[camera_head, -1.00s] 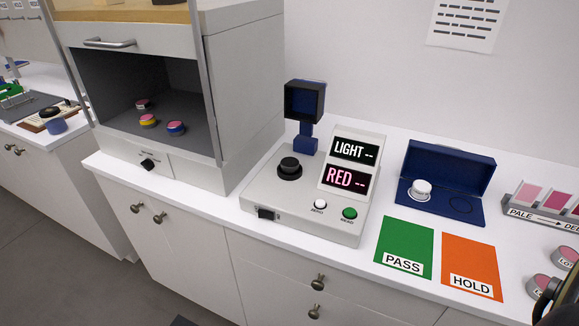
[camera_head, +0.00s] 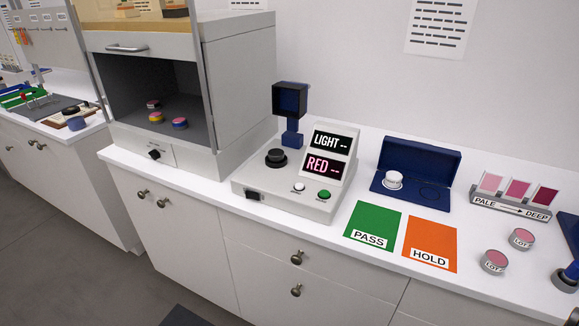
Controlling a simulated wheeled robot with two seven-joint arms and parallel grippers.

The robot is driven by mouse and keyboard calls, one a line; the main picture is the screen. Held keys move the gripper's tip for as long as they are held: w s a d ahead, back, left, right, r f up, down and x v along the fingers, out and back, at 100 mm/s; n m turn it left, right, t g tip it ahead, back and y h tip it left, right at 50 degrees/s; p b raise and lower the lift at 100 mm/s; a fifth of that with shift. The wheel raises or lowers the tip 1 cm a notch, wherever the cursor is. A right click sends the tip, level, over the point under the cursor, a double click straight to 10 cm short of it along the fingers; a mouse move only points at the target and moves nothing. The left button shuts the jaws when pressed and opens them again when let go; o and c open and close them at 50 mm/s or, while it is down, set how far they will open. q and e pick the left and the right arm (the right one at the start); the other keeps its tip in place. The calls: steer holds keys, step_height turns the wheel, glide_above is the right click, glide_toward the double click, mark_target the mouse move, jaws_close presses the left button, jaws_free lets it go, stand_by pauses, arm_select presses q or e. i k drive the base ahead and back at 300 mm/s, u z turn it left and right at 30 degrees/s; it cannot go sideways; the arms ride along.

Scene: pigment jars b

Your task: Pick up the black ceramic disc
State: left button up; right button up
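Neither of my grippers can be made out in the head view.
A blue lamp-like head (camera_head: 290,100) stands behind the black piece. Green PASS (camera_head: 373,222) and orange HOLD (camera_head: 431,240) cards lie in front of the case. Two pink-topped jars (camera_head: 493,262) stand at the right. A cabinet (camera_head: 243,85) stands at the left.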

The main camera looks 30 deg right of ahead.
mark_target(276, 154)
steer(key=z, duration=0.95)
steer(key=i, duration=0.6)
steer(key=u, duration=0.8)
